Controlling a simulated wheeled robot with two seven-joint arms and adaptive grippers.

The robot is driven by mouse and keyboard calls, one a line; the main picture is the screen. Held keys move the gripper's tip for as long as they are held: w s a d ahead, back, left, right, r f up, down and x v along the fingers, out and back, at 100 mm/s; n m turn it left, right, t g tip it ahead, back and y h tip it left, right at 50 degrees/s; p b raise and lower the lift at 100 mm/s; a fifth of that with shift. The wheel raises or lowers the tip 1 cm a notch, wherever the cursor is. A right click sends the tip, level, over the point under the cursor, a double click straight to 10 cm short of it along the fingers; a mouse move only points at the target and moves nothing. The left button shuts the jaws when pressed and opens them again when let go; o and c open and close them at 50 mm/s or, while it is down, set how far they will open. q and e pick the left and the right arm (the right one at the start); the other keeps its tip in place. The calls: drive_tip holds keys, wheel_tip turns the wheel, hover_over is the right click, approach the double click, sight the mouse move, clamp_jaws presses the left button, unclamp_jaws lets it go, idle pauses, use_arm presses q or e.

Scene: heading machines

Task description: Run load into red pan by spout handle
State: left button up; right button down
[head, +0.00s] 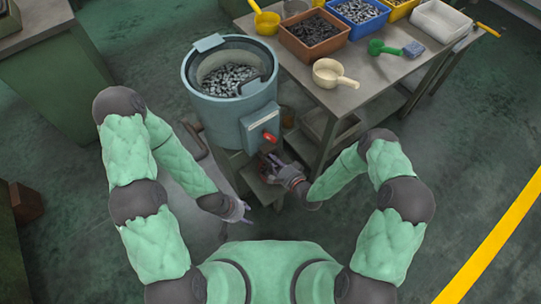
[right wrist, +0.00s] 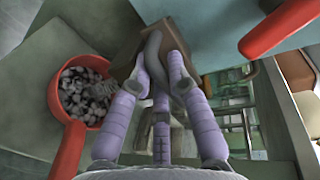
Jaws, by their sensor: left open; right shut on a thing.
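A blue-grey drum (head: 190,75) full of small metal pieces stands at centre in the head view. The red pan (right wrist: 55,100) shows at left in the right wrist view, with a heap of metal pieces in it and its red handle pointing down. My right gripper (head: 272,168) is below the drum's front box. In the right wrist view its fingers are shut around a dark grey curved spout handle (right wrist: 153,47) by a brown block (right wrist: 124,50). My left gripper (head: 243,212) is open and empty, low and left of the right one.
A red lever (head: 270,137) sticks out of the drum's front box, above my right gripper. The table (head: 375,80) at right bears parts bins (head: 315,47), a cream scoop (head: 328,73) and a green scoop (head: 378,47). The floor at right is clear.

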drive_tip(key=c, duration=1.4)
unclamp_jaws()
drive_tip(key=v, duration=1.2)
drive_tip(key=shift+f, duration=0.15)
